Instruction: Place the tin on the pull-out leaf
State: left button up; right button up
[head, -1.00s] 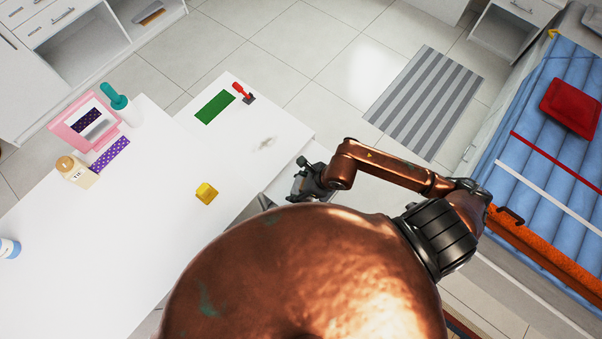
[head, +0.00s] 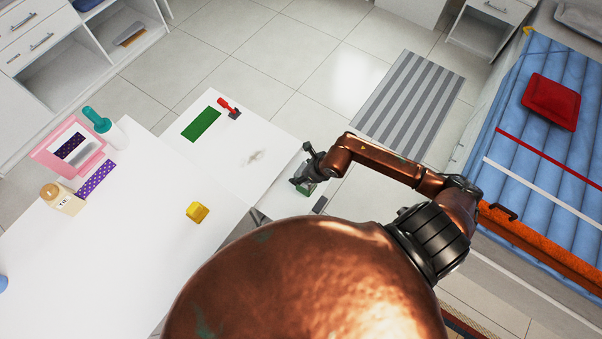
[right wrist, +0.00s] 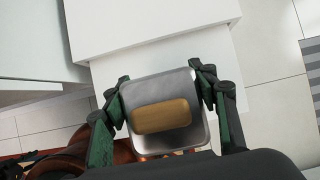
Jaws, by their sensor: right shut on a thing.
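The tin (right wrist: 178,88) is silver with rounded corners and a gold-brown patch on its face. In the right wrist view it sits between the two fingers of my right gripper (right wrist: 160,100), which is shut on it. In the head view my right gripper (head: 305,180) is beside the table's right edge, over the pull-out leaf (head: 277,201), and mostly hides the tin. The leaf is a white panel lower than the tabletop, also visible behind the tin in the right wrist view (right wrist: 228,62). I cannot tell whether the tin touches it. My left gripper is not in view.
The white table (head: 140,240) holds a yellow block (head: 197,212), a green mat (head: 201,124), a red-handled item (head: 228,107), a pink-framed mirror (head: 68,147) and bottles. A bed (head: 500,165) stands at the right. Floor and a striped rug (head: 408,105) lie beyond.

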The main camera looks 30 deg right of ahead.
jog(key=shift+w+d+f, duration=0.35)
jog(key=shift+w+f, duration=0.05)
jog(key=shift+f, duration=0.25)
jog(key=shift+w+d+f, duration=0.35)
jog(key=shift+f, duration=0.25)
notch_tip(320, 180, down, 3)
jog(key=shift+r+b, duration=0.1)
jog(key=shift+b, duration=0.4)
jog(key=o, duration=1.5)
jog(key=shift+o, duration=0.2)
jog(key=p+v, duration=0.2)
jog(key=v, duration=1)
